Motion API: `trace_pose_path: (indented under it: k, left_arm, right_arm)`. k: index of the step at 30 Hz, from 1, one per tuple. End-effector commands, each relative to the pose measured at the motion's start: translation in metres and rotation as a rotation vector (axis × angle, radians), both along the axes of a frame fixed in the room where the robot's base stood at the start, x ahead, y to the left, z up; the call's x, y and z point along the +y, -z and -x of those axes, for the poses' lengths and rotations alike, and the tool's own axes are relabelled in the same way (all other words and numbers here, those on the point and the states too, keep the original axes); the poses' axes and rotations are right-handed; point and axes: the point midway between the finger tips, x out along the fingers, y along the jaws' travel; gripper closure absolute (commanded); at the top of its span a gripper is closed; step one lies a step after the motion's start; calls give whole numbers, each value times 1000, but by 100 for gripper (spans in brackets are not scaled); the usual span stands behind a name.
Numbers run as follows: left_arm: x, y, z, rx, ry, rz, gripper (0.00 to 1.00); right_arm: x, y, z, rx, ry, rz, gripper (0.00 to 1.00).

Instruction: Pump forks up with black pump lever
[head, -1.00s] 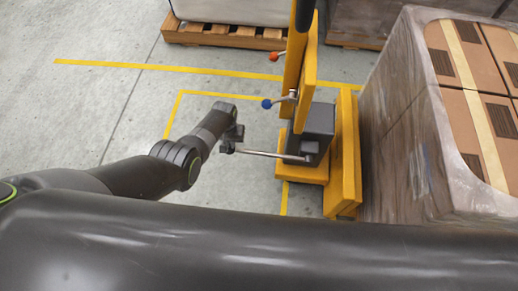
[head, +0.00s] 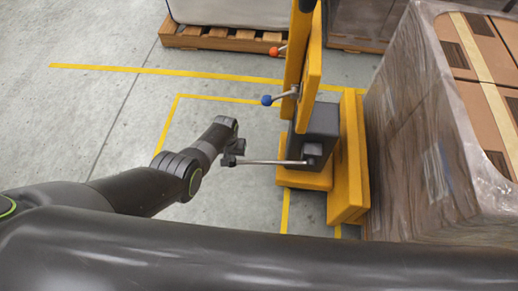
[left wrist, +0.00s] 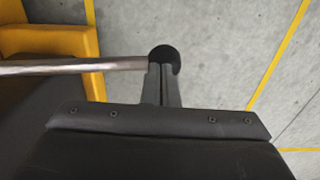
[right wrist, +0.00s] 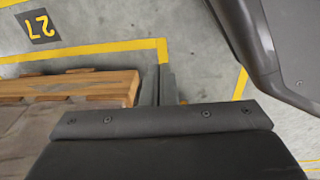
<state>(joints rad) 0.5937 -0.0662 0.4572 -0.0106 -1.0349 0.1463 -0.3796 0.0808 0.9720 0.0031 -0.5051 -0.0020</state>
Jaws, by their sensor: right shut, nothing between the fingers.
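The pump lever is a silver rod (head: 275,162) that sticks out to the left from a dark grey pump block (head: 320,128) on the yellow stacker (head: 347,180). In the left wrist view the rod (left wrist: 100,66) comes in from the left and ends in a black knob (left wrist: 164,56). My left gripper (head: 232,153) is at the lever's outer end. Its fingers (left wrist: 162,84) are close together at the knob and look shut on it; they partly hide it. My right gripper (right wrist: 160,90) is shut and empty, over the floor beside a wooden pallet.
A blue-knobbed lever (head: 267,100) and a red-knobbed lever (head: 274,51) sit on the mast (head: 305,65). A wrapped stack of cartons (head: 410,130) stands close on the right. A pallet (head: 215,37) is at the back. The floor at left is clear, with yellow lines.

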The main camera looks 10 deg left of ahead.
Motion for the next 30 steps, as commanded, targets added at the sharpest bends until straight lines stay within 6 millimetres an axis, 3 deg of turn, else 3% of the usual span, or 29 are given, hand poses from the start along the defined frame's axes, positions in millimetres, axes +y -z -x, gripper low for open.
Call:
trace_pose_path:
  k: [1, 17, 30]
  left_arm:
    - [0, -15, 1, 2, 0, 0, 100]
    - [2, -92, -3, -5, 0, -4, 100]
    - [3, -154, -3, -5, 0, -5, 100]
  right_arm:
    - [0, -9, 5, 2, -2, 0, 100]
    - [3, -52, 43, -8, -13, -3, 100]
    - [3, -114, 43, -10, -13, -3, 100]
